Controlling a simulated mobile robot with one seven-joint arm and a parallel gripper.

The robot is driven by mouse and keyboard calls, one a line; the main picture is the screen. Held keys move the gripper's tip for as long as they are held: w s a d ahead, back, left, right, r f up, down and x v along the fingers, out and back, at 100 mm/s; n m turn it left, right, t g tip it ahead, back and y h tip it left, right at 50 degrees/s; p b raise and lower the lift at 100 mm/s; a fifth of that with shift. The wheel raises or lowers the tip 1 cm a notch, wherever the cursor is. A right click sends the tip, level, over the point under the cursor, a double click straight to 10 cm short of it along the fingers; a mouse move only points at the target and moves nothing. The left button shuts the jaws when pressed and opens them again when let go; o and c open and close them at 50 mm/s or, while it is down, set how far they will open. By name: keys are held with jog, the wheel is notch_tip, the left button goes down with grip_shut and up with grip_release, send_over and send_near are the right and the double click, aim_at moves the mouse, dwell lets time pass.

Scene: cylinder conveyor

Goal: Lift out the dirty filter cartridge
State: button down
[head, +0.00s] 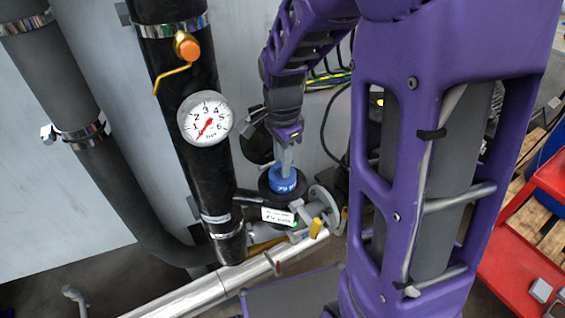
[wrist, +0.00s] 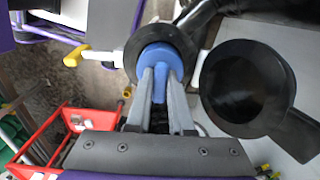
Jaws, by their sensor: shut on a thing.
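The filter cartridge shows as a blue round top with a raised blue grip (wrist: 176,53) in the wrist view, and as a blue cap (head: 282,180) in the head view. It sits in the round mouth of a black housing (wrist: 134,44), also in the head view (head: 270,206). The cartridge's lower part is hidden, so I cannot tell its depth or how dirty it is. My gripper (wrist: 160,82) is directly above, its two grey fingers closed on the blue grip. In the head view my gripper (head: 286,160) points straight down at the cap.
A black round lid (wrist: 238,88) stands beside the housing mouth. A yellow valve handle (head: 316,228), a white tag (head: 277,216) and a silver pipe (head: 190,293) are close by. A black pipe with a pressure gauge (head: 206,118) rises at left. A red cart (head: 520,250) is at right.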

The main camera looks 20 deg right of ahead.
jog(key=shift+r+p, duration=0.85)
jog(key=shift+r, duration=0.4)
jog(key=shift+r+p, duration=0.35)
jog(key=shift+r, duration=4.05)
